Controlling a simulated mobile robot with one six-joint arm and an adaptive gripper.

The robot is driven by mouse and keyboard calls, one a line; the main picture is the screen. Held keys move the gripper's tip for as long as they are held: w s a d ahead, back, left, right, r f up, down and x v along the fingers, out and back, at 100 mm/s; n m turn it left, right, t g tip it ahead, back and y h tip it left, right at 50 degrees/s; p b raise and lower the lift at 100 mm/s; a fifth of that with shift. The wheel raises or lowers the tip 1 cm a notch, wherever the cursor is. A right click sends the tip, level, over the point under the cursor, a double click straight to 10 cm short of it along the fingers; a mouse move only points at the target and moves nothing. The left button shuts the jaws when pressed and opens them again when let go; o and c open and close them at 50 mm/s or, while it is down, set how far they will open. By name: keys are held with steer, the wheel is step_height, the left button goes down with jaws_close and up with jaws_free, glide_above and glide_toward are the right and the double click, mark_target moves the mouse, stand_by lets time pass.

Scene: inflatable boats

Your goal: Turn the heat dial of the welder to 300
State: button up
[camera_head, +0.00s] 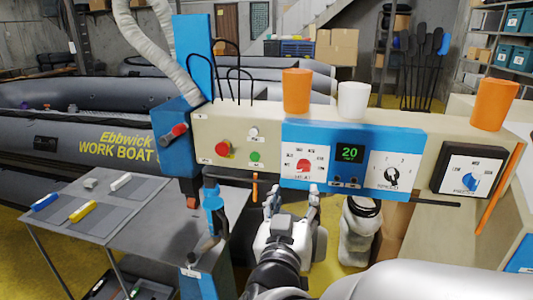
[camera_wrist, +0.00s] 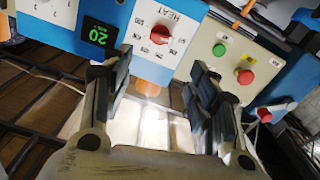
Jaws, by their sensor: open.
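The welder's heat dial (camera_head: 303,166) is a red knob on a white scale at the left of the blue panel (camera_head: 355,133). It also shows in the wrist view (camera_wrist: 160,34), upside down, with the word HEAT beside it. I cannot read which mark the knob points to. A green display (camera_head: 349,153) reads 20. My gripper (camera_head: 295,193) is open and empty, just below the panel under the heat dial. In the wrist view, my fingers (camera_wrist: 162,68) stand apart on either side below the red knob, not touching it.
The black speed dial (camera_head: 391,176) sits right of the display. A red button (camera_head: 223,149) and green button (camera_head: 255,156) are to the left. Cups, two orange and one white (camera_head: 354,100), stand on top. A blue pressure dial (camera_head: 470,181) is at far right.

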mark_target(302, 168)
steer(key=b+x, duration=0.1)
steer(key=x, duration=1)
steer(key=shift+s+f+b, duration=0.1)
steer(key=shift+f+b, duration=0.1)
steer(key=shift+b, duration=0.1)
steer(key=shift+x, duration=0.75)
steer(key=c, duration=1.1)
steer(key=shift+o, duration=0.2)
